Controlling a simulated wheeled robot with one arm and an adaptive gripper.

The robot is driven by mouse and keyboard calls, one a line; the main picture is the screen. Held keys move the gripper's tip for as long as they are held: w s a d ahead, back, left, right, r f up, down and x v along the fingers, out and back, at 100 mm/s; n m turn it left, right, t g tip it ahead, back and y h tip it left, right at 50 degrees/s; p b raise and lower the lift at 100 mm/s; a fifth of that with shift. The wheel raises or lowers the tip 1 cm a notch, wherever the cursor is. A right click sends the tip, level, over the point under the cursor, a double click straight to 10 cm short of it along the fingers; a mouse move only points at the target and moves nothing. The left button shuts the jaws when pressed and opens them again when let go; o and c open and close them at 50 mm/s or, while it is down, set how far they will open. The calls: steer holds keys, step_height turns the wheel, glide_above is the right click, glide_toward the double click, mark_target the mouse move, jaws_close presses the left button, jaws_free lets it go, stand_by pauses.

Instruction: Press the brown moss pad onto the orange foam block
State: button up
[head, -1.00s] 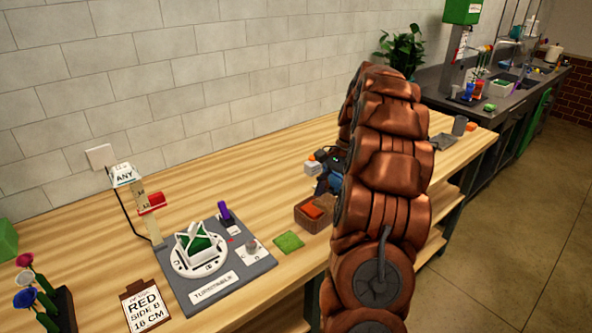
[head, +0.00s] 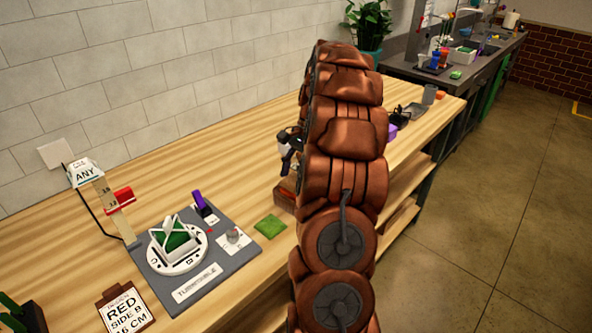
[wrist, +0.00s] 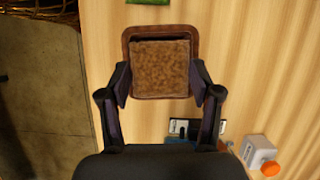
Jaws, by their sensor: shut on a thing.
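The brown moss pad (wrist: 160,68) is a square, mottled brown slab between my gripper's fingers in the wrist view. My gripper (wrist: 160,84) is shut on it, one finger at each side. The pad is over a brown box (wrist: 160,30), whose rim frames it; I cannot tell whether it touches anything below. The orange foam block is not visible in the wrist view, where the pad covers the box's inside. In the head view, the box (head: 283,197) is mostly hidden behind my arm, and the pad is hidden.
A green moss pad (head: 270,226) lies left of the box. The turntable board (head: 222,265) and order card (head: 125,308) are farther left. A white bottle (wrist: 258,148) with an orange cap stands near my gripper. The table's front edge is close.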

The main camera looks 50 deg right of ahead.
steer(key=shift+f, duration=0.45)
steer(key=shift+f, duration=0.15)
stand_by(0.9)
steer(key=o, duration=0.9)
steer(key=shift+c, duration=0.2)
steer(key=shift+o, duration=0.2)
steer(key=shift+o, duration=0.5)
steer(key=shift+r, duration=0.2)
steer(key=shift+r+p, duration=0.7)
steer(key=shift+r, duration=2.1)
